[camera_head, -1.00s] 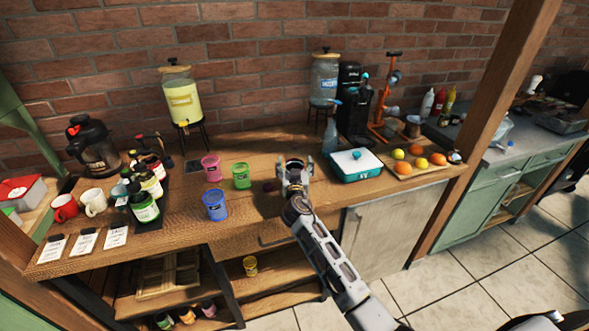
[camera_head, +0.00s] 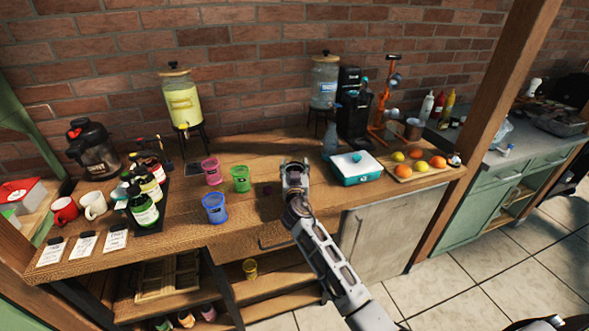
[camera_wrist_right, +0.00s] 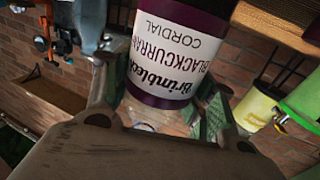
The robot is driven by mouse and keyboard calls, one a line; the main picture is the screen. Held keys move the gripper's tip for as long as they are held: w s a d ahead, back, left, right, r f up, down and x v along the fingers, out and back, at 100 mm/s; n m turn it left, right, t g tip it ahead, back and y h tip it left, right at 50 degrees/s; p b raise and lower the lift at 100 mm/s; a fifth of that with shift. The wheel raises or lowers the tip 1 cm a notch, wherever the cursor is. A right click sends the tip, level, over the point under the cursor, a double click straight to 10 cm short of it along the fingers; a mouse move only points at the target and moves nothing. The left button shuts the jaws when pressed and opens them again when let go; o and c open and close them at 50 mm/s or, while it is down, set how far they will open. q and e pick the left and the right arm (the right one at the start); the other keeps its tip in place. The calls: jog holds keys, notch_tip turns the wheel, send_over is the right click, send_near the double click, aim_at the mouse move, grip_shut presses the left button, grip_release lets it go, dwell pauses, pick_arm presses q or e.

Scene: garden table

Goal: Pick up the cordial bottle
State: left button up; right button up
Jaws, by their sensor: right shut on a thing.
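The cordial bottle (camera_wrist_right: 168,55), dark purple with a white "Blackcurrant Cordial" label, fills the upper middle of the right wrist view, upside down in the picture. The fingers of my right gripper (camera_head: 295,172) lie on both sides of it, shut on it. In the head view the gripper is over the wooden table (camera_head: 250,213) near its front edge, and hides most of the bottle. I cannot tell whether the bottle still touches the table.
Pink (camera_head: 211,170), green (camera_head: 240,178) and blue (camera_head: 214,208) cups stand left of the gripper. A teal and white box (camera_head: 356,168) and a fruit board (camera_head: 403,175) are to the right. Several other bottles (camera_head: 144,211) stand far left.

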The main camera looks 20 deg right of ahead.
aim_at(294, 143)
jog(key=shift+r, duration=0.3)
jog(key=shift+r, duration=4.65)
